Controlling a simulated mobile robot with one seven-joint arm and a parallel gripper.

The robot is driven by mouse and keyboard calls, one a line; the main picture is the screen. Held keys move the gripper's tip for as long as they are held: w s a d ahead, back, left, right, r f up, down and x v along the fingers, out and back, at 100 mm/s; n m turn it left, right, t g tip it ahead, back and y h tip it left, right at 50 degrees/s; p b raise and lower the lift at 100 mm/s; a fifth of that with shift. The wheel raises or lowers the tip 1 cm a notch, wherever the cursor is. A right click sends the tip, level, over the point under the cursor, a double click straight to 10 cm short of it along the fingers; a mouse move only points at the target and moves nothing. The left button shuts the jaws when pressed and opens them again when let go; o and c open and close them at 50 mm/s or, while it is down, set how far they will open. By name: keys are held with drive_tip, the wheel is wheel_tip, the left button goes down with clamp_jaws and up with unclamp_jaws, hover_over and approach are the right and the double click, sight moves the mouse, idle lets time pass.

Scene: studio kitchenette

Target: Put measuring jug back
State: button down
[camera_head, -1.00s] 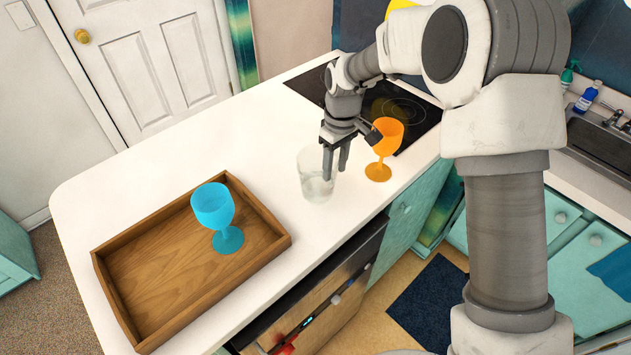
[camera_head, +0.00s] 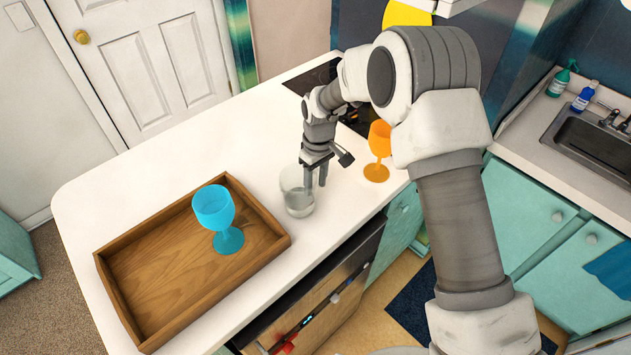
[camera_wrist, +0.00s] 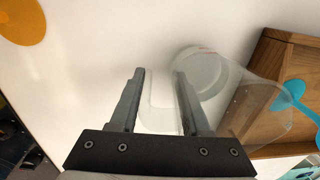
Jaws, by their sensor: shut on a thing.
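The measuring jug (camera_head: 298,203) is clear and stands between the wooden tray and the orange goblet in the head view. My gripper (camera_head: 316,180) reaches down to its right side and is shut on it. In the wrist view, my gripper's fingers (camera_wrist: 158,90) straddle part of the clear jug (camera_wrist: 205,78), with its round base beyond them. Whether the jug touches the counter or hangs just above it, I cannot tell.
A wooden tray (camera_head: 127,287) holding a blue goblet (camera_head: 213,207) lies left of the jug on the white counter (camera_head: 150,160). An orange goblet (camera_head: 378,150) stands close on the right, by the black cooktop (camera_head: 312,76). The counter behind the jug is clear.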

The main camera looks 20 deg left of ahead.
drive_tip(key=shift+f, duration=0.2)
drive_tip(key=shift+c, duration=1.8)
unclamp_jaws()
drive_tip(key=shift+r, duration=0.15)
drive_tip(key=r, duration=1.2)
drive_tip(key=shift+w+d+b, duration=0.2)
drive_tip(key=shift+w+b, duration=0.1)
drive_tip(key=shift+b, duration=0.1)
drive_tip(key=shift+r, duration=0.15)
